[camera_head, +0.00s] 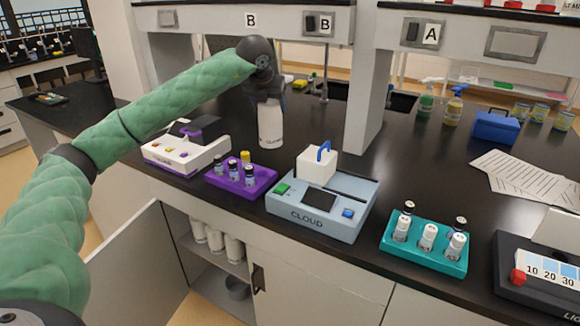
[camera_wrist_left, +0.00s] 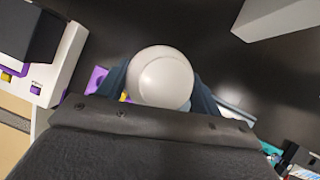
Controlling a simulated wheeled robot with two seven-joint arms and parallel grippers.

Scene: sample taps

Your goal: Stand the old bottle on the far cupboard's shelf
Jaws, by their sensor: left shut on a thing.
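My left gripper (camera_head: 268,98) is shut on a white bottle (camera_head: 270,126), gripped near its top and upright, over the black bench behind the devices. I cannot tell whether its base touches the bench. In the left wrist view the bottle's round pale top (camera_wrist_left: 160,78) sits between the dark fingers of the left gripper (camera_wrist_left: 160,95). An open cupboard (camera_head: 212,290) is under the bench at lower left. Several white bottles (camera_head: 215,240) stand on its shelf (camera_head: 228,262). I cannot tell whether this is the far cupboard. My right gripper is not in view.
A white and purple device (camera_head: 185,155), a purple vial rack (camera_head: 228,180), a blue-grey CLOUD device (camera_head: 320,207) and a teal rack (camera_head: 425,250) line the bench's front. The open cupboard door (camera_head: 130,260) juts out at lower left. A grey post (camera_head: 368,90) stands right of the bottle.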

